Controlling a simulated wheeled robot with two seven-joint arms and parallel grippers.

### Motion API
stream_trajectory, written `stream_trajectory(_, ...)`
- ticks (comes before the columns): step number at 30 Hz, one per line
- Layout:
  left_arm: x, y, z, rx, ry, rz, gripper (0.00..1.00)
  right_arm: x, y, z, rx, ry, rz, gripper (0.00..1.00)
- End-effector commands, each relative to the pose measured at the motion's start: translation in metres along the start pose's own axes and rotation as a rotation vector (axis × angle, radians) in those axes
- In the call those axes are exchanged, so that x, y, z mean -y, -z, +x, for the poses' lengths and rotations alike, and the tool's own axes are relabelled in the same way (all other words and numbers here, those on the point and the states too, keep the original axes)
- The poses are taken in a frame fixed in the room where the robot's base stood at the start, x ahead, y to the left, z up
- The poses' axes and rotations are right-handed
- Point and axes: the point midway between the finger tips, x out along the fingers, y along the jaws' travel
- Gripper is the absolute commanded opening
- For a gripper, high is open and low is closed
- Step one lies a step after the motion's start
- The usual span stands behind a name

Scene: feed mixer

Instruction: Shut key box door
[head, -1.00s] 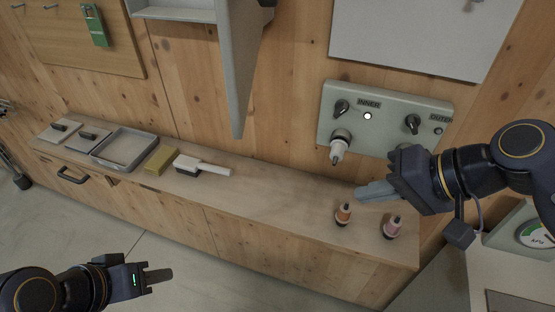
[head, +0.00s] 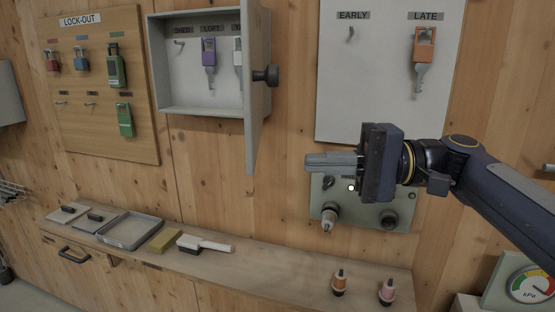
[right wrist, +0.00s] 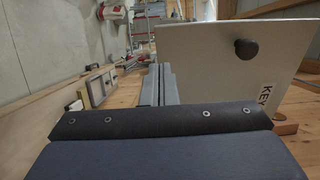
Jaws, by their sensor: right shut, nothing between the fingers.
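The grey key box (head: 188,108) hangs on the wooden wall in the head view. Its door (head: 255,90) stands open, swung out from the box's right side, with a dark round knob (head: 270,75) on its outer face. Inside hang a purple-tagged key (head: 208,52) and a pale-tagged key, partly hidden by the door. My right gripper (head: 308,163) is shut and empty, to the right of and below the door, apart from it. In the right wrist view the door's outer face (right wrist: 220,65) and knob (right wrist: 246,49) lie ahead to the right of the shut fingers (right wrist: 158,85). My left gripper is out of view.
A white EARLY/LATE board (head: 385,90) with an orange-tagged key (head: 424,45) is above my right gripper. A valve panel (head: 318,205) is behind it. A lock-out board (head: 95,130) hangs left. The shelf below holds a brush (head: 205,244), a tray and bottles.

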Motion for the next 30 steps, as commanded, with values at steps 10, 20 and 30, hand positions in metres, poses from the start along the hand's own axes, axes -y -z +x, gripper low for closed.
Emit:
stream_trajectory(10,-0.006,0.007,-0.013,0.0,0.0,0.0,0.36,0.001,-0.001,0.06,0.003,-0.001,0.002,0.0)
stream_trajectory(20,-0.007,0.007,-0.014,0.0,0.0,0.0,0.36,-0.001,0.0,0.07,-0.001,-0.001,0.0,0.0)
stream_trajectory(30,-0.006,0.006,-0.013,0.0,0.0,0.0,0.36,-0.001,-0.002,0.074,-0.013,-0.001,0.0,0.0)
